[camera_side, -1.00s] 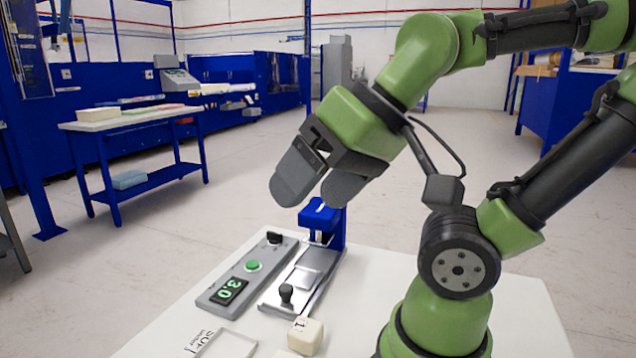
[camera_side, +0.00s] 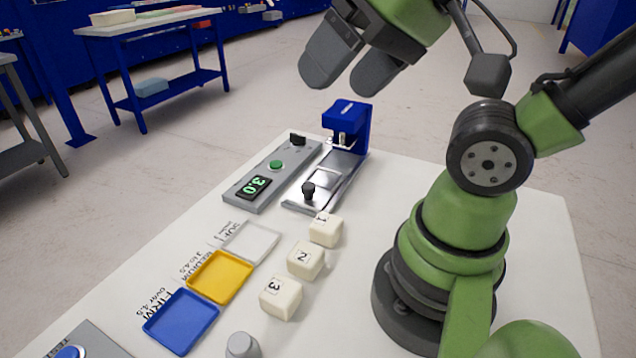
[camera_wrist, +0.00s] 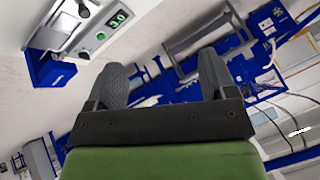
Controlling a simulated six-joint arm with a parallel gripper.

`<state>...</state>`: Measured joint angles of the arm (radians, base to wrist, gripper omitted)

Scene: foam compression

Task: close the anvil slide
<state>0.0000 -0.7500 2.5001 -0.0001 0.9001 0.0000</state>
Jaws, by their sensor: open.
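The anvil slide (camera_side: 327,186) is a grey metal plate on a rail, with a black knob (camera_side: 308,190) at its near end. It extends toward the front from under the blue press head (camera_side: 347,116). The plate looks bare.
A control panel (camera_side: 240,191) reading 3.0, with a green button (camera_side: 276,165), lies left of the slide. Foam cubes 1 (camera_side: 326,229), 2 (camera_side: 306,259) and 3 (camera_side: 281,297) stand in front. White (camera_side: 251,241), yellow (camera_side: 221,276) and blue (camera_side: 181,321) trays lie to their left.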

